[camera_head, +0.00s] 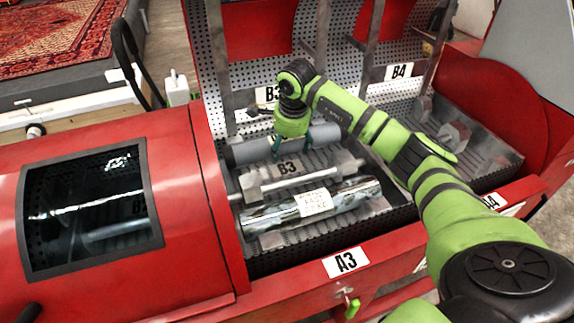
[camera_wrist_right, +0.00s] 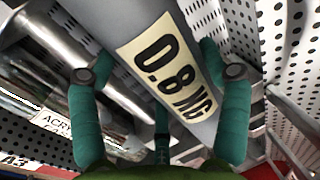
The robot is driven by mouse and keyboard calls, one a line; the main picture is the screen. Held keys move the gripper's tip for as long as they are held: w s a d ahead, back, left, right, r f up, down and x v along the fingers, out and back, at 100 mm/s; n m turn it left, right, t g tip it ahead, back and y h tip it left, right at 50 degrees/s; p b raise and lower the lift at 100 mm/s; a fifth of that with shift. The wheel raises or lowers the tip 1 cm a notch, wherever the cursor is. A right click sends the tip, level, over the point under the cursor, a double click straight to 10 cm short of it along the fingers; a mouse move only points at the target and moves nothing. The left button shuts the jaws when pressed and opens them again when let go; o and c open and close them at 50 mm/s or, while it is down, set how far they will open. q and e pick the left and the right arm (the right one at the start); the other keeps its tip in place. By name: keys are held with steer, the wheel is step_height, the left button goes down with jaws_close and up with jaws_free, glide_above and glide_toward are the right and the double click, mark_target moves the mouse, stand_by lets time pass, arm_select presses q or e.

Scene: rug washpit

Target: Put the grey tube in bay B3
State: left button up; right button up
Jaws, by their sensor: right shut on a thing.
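The grey tube (camera_head: 249,151) is in my right gripper (camera_head: 291,148), whose teal fingers are on either side of the tube's middle. In the right wrist view the tube (camera_wrist_right: 135,30) runs between the fingers (camera_wrist_right: 158,75), its "0.8 KG" label facing the camera. The tube lies crosswise over the back part of the bay marked B3 (camera_head: 288,168), behind a metal bar. I cannot tell whether it touches the bay floor. My left gripper is not in view.
A shiny labelled roll (camera_head: 345,197) lies in front, in bay A3 (camera_head: 346,262). A metal bar with end blocks (camera_head: 300,178) lies between it and the tube. Upright metal dividers (camera_head: 218,65) flank the bays. Bay B4 (camera_head: 399,71) on the right holds a metal part (camera_head: 455,134).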

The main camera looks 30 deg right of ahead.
mark_target(288, 153)
steer(key=shift+s+x, duration=0.2)
steer(key=shift+x, duration=0.75)
steer(key=shift+f, duration=0.6)
step_height(288, 153, down, 2)
steer(key=shift+a+f, duration=0.1)
steer(key=shift+f, duration=0.05)
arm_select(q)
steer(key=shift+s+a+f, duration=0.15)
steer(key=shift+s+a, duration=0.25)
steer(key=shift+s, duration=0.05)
arm_select(e)
steer(key=shift+w+f, duration=0.1)
steer(key=shift+f, duration=0.25)
steer(key=o, duration=1.7)
steer(key=shift+f, duration=0.15)
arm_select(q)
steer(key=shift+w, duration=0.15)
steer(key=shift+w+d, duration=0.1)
